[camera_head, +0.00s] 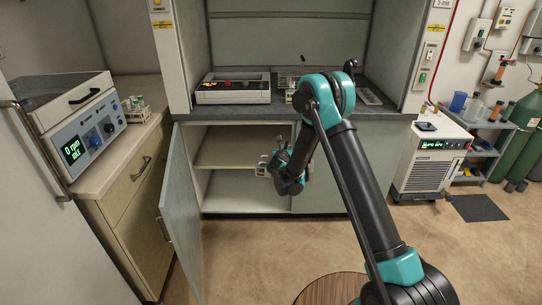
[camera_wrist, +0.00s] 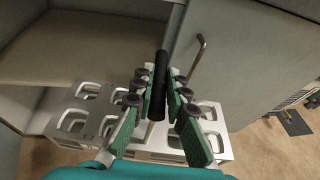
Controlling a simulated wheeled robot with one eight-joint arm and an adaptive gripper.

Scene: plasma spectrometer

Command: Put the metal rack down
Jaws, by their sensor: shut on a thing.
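The metal rack (camera_wrist: 85,112) is pale grey with rounded square openings and a black bar-shaped handle (camera_wrist: 160,75). In the wrist view it lies below my gripper (camera_wrist: 157,98), whose green-padded fingers are shut on the handle. The rack spans both sides of the fingers, which hide its middle. I cannot tell whether the rack touches a surface.
The cabinet has a middle shelf (camera_head: 235,153) and an empty-looking bottom shelf (camera_head: 240,190). Its left door (camera_head: 182,215) stands open; the right door (camera_head: 345,165) is shut, with a handle (camera_wrist: 197,55). A hot plate-like device (camera_head: 233,90) sits on the worktop.

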